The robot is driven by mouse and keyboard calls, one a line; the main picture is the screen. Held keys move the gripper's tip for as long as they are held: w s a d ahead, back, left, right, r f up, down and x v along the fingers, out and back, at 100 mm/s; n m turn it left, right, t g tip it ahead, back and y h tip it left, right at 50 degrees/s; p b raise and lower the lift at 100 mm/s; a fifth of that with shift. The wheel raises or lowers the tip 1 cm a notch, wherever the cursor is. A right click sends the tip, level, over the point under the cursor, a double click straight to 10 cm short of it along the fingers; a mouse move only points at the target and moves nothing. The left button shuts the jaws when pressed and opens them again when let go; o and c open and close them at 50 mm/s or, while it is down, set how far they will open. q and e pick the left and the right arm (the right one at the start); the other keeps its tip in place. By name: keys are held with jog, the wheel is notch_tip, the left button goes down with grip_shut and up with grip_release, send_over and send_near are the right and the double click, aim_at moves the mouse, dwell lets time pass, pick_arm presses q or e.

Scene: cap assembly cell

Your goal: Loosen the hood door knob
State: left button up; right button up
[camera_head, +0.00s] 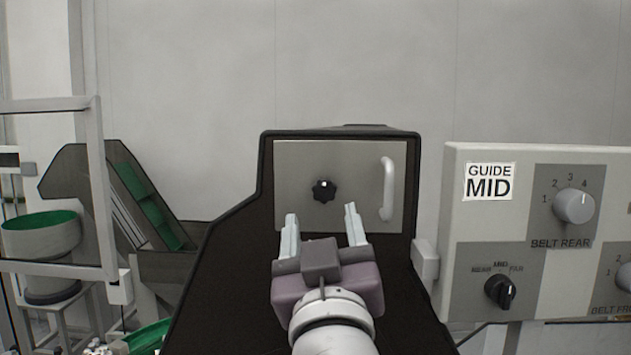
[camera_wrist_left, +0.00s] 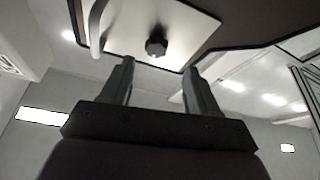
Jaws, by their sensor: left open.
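The hood door knob (camera_head: 324,190) is a black lobed knob on the grey metal door panel (camera_head: 300,160) of the dark hood. In the left wrist view the knob (camera_wrist_left: 156,46) shows beyond and between the fingertips. My left gripper (camera_head: 321,215) is open and empty, with its two pale fingers pointing up toward the panel, just below the knob in the picture. In the left wrist view the gripper (camera_wrist_left: 160,65) has clear space between its fingers. It is apart from the knob. My right gripper is not in view.
A white door handle (camera_head: 388,189) stands upright right of the knob. The dark hood (camera_head: 220,270) surrounds the panel. A control panel (camera_head: 530,165) with dials and a GUIDE MID label is at the right. A green-lined bowl (camera_head: 40,235) and conveyor (camera_head: 140,195) are at the left.

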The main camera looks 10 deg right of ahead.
aim_at(327, 198)
pick_arm(q)
jog(key=p+x, duration=0.1)
jog(key=x, duration=0.2)
jog(key=d+x, duration=0.1)
jog(key=x, duration=0.1)
jog(key=shift+w+d+p, duration=0.1)
jog(key=shift+w+p, duration=0.2)
jog(key=shift+p, duration=0.1)
jog(key=shift+w, duration=0.25)
jog(key=shift+s+a, duration=0.25)
jog(key=shift+a, duration=0.05)
jog(key=shift+d, duration=0.1)
jog(key=c, duration=1)
jog(key=shift+c, duration=0.2)
